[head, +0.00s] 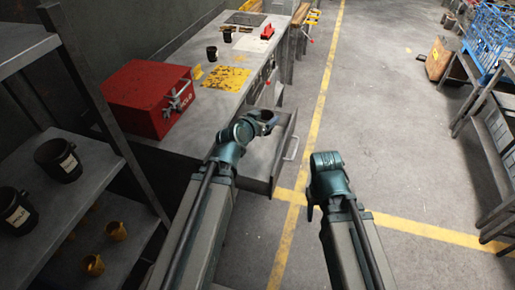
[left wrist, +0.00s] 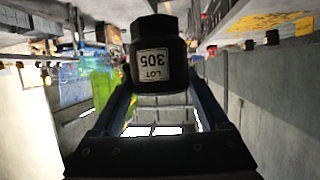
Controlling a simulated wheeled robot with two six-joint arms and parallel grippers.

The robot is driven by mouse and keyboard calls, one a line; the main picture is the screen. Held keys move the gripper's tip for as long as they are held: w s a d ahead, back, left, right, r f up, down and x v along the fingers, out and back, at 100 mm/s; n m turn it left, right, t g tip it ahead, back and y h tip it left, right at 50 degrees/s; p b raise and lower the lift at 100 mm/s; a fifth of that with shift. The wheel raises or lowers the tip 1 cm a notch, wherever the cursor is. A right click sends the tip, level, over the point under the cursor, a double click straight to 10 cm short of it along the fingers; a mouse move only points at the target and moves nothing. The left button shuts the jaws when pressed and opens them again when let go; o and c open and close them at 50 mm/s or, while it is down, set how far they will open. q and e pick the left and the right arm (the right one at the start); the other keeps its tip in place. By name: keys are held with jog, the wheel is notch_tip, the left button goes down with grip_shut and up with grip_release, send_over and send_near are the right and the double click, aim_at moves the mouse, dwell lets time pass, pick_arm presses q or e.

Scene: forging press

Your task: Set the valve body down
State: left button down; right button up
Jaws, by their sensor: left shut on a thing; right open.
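The valve body (left wrist: 158,62) is a dark, squat cylinder with a narrower end and a white "LOT 305" label. In the left wrist view it sits between the fingers of my left gripper, which is shut on it; the label reads upside down there. In the head view my left gripper (head: 266,122) is over the front edge of the grey workbench (head: 190,118), by an open drawer (head: 285,150). The valve body is hard to make out there. My right gripper (head: 311,204) is to the right over the floor; its fingers are mostly hidden.
A red box (head: 145,98) stands on the bench, with a yellow worn mat (head: 225,78) and small black cups (head: 212,53) behind. A shelf (head: 95,165) at left holds labelled black pots (head: 58,160) and yellow parts (head: 92,265). Bare bench lies between box and drawer.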

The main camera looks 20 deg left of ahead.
pick_arm(q)
jog(key=w+a+f+b, duration=0.1)
jog(key=w+f+b, duration=0.5)
jog(key=f+b, duration=0.1)
jog(key=b, duration=1)
send_over(261, 148)
notch_tip(261, 148, down, 10)
notch_tip(261, 148, down, 10)
jog(key=b, duration=1)
jog(key=shift+f, duration=0.2)
jog(key=shift+r, duration=0.15)
grip_release()
